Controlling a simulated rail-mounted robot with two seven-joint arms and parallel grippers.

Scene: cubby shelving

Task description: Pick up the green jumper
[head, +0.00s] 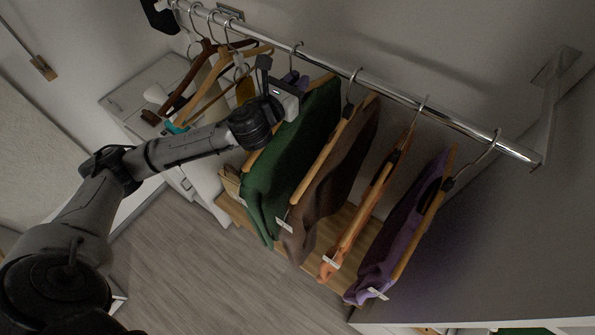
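The green jumper (284,160) hangs on a wooden hanger from the metal rail, left of a brown jumper (337,180). My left arm comes in from the left. My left gripper (279,82) is at the upper left edge of the green jumper, below the rail and close to the hanger's hook (295,56). The gripper covers part of the jumper's shoulder and hanger. I cannot tell whether its fingers are apart or closed, or whether they touch the hanger. My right gripper is out of view.
The metal rail (390,92) runs across above. An orange garment (362,215) and a purple garment (405,235) hang farther right. Several hangers (215,65) hang at the left above a white cabinet (150,85). The wooden floor (185,270) is clear in front.

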